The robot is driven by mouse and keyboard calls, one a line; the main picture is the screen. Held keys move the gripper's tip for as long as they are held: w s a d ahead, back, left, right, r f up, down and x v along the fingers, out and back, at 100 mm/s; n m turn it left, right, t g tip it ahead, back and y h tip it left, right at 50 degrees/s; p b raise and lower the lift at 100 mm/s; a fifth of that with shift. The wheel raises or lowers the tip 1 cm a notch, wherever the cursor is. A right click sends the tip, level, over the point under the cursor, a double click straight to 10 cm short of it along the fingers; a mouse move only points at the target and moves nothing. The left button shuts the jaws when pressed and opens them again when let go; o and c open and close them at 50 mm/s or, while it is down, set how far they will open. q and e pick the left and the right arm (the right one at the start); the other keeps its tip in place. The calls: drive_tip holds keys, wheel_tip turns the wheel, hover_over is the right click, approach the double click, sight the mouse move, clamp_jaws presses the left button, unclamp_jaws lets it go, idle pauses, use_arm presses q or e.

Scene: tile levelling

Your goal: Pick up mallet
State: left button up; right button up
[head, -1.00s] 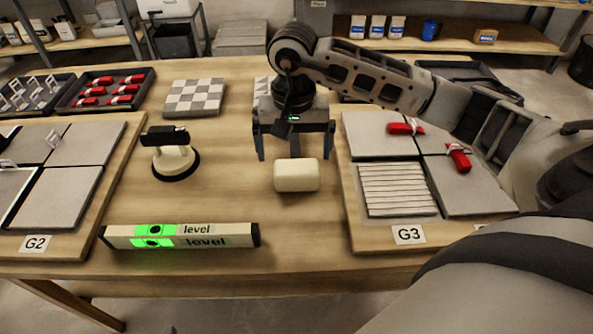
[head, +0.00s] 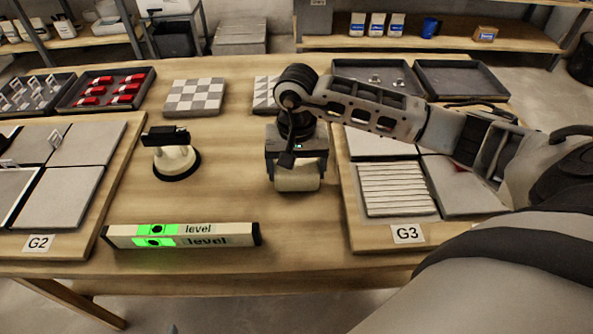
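The mallet shows as a pale, cream-white block-shaped head (head: 297,180) on the table, between the level and the back tiles. I cannot see its handle. My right gripper (head: 297,176) points down over the head, with one finger at each side and no clear gap between fingers and head. It looks shut on the head, which appears to rest on the table still. My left gripper is not in view.
A level (head: 182,236) lies at the front, and a suction cup (head: 175,161) stands left of the mallet. Board G2 (head: 90,215) with tiles is at left, board G3 (head: 375,236) at right. Trays (head: 108,90) line the back. Bare table surrounds the mallet.

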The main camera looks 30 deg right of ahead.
drive_tip(key=shift+r, duration=0.1)
drive_tip(key=shift+c, duration=1)
drive_tip(key=shift+w+r, duration=0.1)
